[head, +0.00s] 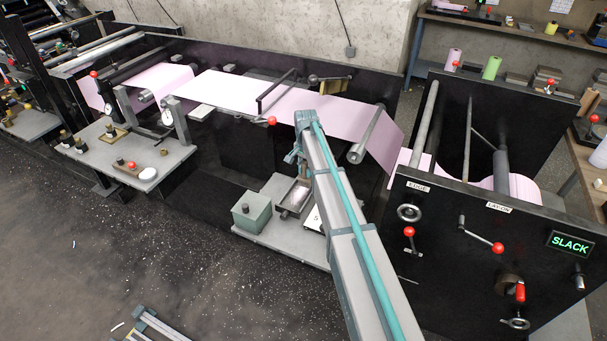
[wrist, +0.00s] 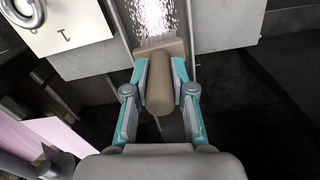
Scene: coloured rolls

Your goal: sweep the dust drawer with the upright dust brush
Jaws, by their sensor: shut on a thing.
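The dust brush (wrist: 159,98) has a tan cylindrical handle and a wider tan head in the wrist view. My gripper (wrist: 160,72) is shut on its handle, one teal-edged finger on each side. The brush head is at the near end of the dust drawer, where bright speckled dust (wrist: 158,18) shows beyond it. I cannot tell whether the bristles touch the drawer floor. In the head view the open dust drawer (head: 281,209) lies low on the machine's front ledge, with pinkish dust inside. My arm hides part of the drawer there, and the brush is hard to make out.
A green-grey box (head: 251,213) stands left of the drawer. A white card (wrist: 72,22) with a metal ring lies beside the drawer. The pink web (head: 330,112) runs above on rollers. A dark panel (head: 455,255) with red-knobbed levers and a lit SLACK sign stands at right.

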